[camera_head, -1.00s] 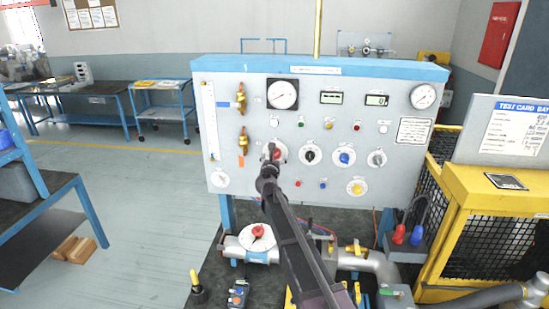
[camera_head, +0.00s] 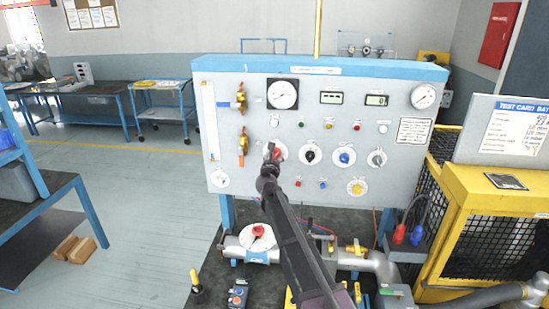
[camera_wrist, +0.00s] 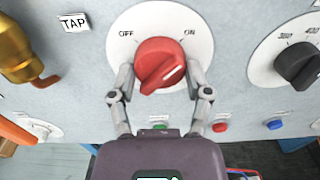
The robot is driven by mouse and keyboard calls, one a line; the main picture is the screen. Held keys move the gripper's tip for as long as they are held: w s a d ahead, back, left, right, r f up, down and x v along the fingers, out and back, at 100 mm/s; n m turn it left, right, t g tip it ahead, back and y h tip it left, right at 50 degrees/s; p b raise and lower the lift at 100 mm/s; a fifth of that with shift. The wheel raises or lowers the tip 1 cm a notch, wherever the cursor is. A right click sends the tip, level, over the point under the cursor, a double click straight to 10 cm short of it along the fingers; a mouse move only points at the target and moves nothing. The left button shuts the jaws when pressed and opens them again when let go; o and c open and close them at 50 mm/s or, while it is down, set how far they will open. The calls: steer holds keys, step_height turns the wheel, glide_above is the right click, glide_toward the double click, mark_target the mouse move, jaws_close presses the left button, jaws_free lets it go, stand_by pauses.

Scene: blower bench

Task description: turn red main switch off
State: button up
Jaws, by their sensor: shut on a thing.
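The red main switch (camera_wrist: 158,62) is a red knob on a white round dial (camera_wrist: 205,35) marked OFF at the left and ON at the right. Its white pointer line lies on the knob's right side, below the ON label, slanting up to the right. My gripper (camera_wrist: 160,82) has one finger on each side of the knob and is shut on it. In the head view the red switch (camera_head: 280,153) is partly hidden behind my gripper (camera_head: 271,153) on the grey panel (camera_head: 240,185).
A black selector knob (camera_head: 310,155), a blue knob (camera_head: 344,157) and a grey knob (camera_head: 376,158) sit to the right. Brass valves (camera_head: 242,100) are at the left. A yellow cage (camera_head: 490,225) stands right.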

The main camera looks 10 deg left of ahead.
steer(key=shift+n, duration=0.3)
steer(key=n, duration=0.4)
steer(key=shift+w, duration=0.1)
steer(key=n, duration=0.4)
steer(key=shift+n, duration=0.4)
steer(key=n, duration=0.4)
steer(key=shift+r+n, duration=0.1)
steer(key=shift+n, duration=2.1)
steer(key=o, duration=1.2)
steer(key=shift+d, duration=0.1)
